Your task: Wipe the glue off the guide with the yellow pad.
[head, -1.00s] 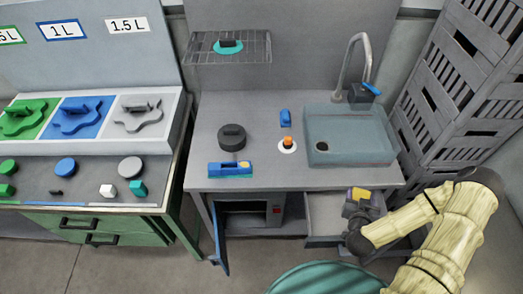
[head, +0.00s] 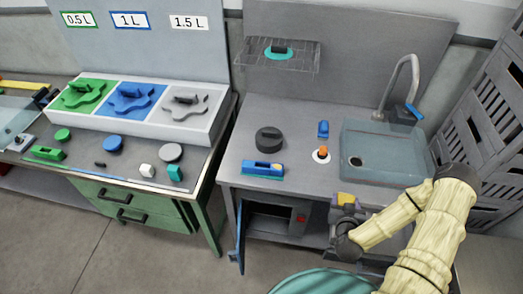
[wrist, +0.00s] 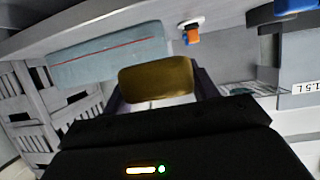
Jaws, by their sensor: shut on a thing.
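My gripper (head: 346,205) is shut on the yellow pad (head: 346,199) and holds it in front of the sink counter's front edge, at the lower right of the head view. In the wrist view the pad (wrist: 155,80) is a dark yellow block held between the fingers. I cannot pick out the guide or any glue for certain. A machine bed with a yellow bar (head: 20,84) shows partly at the far left of the head view.
The grey counter (head: 225,165) carries a blue tool (head: 262,169), a dark round weight (head: 269,139), an orange-topped item (head: 321,154) and the sink (head: 385,160). A blue cupboard door (head: 240,235) stands open below. A green-drawered bench (head: 135,205) is to the left. Floor between is clear.

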